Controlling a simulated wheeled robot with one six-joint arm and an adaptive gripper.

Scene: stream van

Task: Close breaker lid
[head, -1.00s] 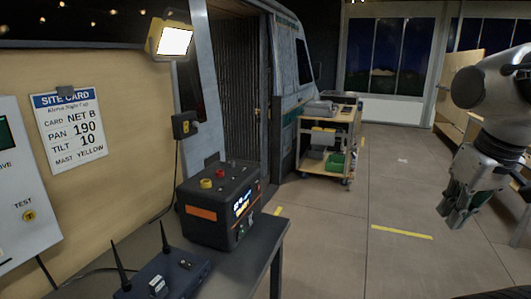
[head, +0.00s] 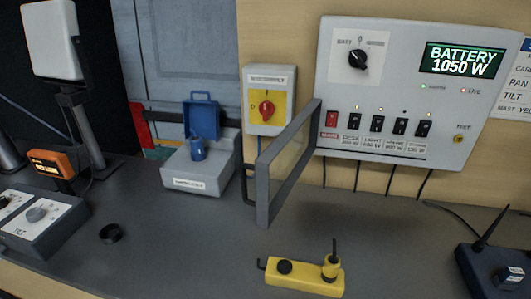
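The breaker panel (head: 340,85) is a grey wall box with a red switch and a row of black switches along its lower part. Its breaker lid (head: 264,205) is a grey frame with a clear pane and stands swung open, sticking out from the wall to the left of the switches. A dark handle (head: 247,184) is on the lid's outer side. The switches are uncovered. My gripper is not in the head view now.
A grey box with a blue open-topped part (head: 200,175) stands to the left. A yellow isolator with a red knob (head: 266,108) is behind the lid. A dark router (head: 495,268) is at right.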

